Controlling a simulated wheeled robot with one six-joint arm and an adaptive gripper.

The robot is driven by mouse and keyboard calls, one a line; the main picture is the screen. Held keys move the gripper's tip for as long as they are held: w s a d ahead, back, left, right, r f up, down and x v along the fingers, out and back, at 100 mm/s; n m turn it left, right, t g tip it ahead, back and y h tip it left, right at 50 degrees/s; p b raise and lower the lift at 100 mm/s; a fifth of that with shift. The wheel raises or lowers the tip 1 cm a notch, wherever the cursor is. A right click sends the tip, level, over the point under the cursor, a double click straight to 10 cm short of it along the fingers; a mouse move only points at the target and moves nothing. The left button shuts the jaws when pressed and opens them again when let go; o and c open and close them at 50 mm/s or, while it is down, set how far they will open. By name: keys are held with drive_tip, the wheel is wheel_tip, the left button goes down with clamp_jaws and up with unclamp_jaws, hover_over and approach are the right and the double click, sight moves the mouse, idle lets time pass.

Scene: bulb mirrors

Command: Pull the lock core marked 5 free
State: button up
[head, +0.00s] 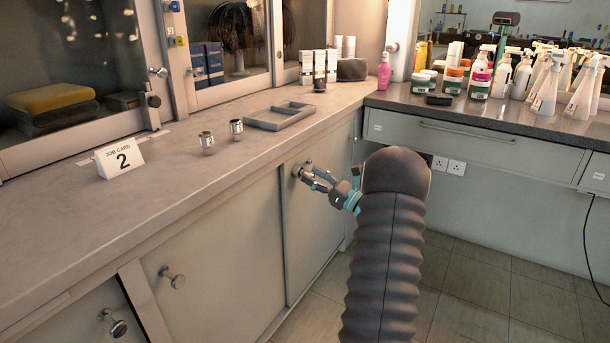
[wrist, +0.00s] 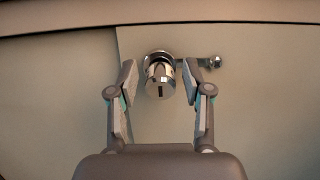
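A shiny chrome lock core (wrist: 160,80) with a dark keyway sits in a round collar on the cabinet door. No number can be read on it. In the head view, the lock core (head: 298,170) is at the door's upper edge, partly covered by my gripper (head: 309,176). In the wrist view, my gripper (wrist: 159,78) has one finger on each side of the core. A gap shows on both sides, so it is open and holds nothing. More lock cores (head: 172,277) (head: 113,322) stick out of the cabinet fronts at lower left.
Two loose metal cores (head: 206,140) (head: 236,127) stand on the counter (head: 70,230), near an empty grey tray (head: 280,124). A job card marked 2 (head: 120,158) stands at left. Bottles and jars crowd the right-hand counter (head: 450,112). A small knob (wrist: 215,62) is right of the core.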

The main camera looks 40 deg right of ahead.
idle(0.3)
drive_tip(key=v, duration=1.2)
drive_tip(key=shift+f, duration=0.15)
